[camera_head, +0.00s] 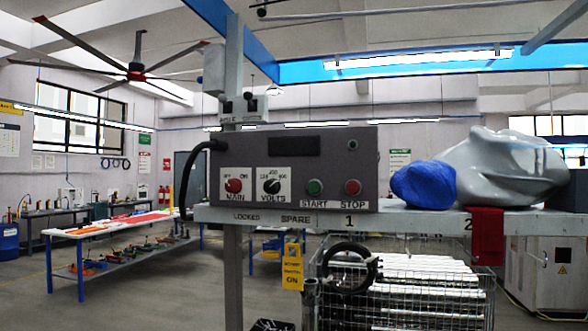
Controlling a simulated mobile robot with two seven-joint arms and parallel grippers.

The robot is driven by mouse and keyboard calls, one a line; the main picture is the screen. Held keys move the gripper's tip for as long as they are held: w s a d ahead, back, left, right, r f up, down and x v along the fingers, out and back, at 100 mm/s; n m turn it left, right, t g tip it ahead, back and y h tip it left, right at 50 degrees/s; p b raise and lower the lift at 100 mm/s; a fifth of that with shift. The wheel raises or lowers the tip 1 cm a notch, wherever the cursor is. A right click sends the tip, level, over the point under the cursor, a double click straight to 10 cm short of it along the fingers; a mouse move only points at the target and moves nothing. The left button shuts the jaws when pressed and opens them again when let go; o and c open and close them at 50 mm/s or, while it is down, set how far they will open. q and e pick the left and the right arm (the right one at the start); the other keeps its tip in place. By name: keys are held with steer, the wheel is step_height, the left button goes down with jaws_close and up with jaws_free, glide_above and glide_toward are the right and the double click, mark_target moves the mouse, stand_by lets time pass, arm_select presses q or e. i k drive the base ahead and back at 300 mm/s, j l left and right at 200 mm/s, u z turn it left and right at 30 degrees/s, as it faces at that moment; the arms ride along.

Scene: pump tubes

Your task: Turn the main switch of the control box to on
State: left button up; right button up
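The grey control box (325,165) stands on a shelf at the middle of the head view, its front facing me. Its main switch (233,186) is a red knob on a white plate marked MAIN, at the lower left of the front. OFF and ON are printed above the knob; its pointer is too small to read with certainty. Right of it are a black VOLTS knob (272,186), a green START button (314,187) and a red STOP button (352,187). Neither of my grippers is in view.
The shelf (400,219) carries a blue lump (423,184) and a large glossy grey object (505,165) right of the box. A red cloth (487,236) hangs from its edge. A black cable (188,175) loops at the box's left. A wire cage (405,290) stands below.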

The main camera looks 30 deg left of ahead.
mark_target(234, 186)
steer(key=u, duration=1.3)
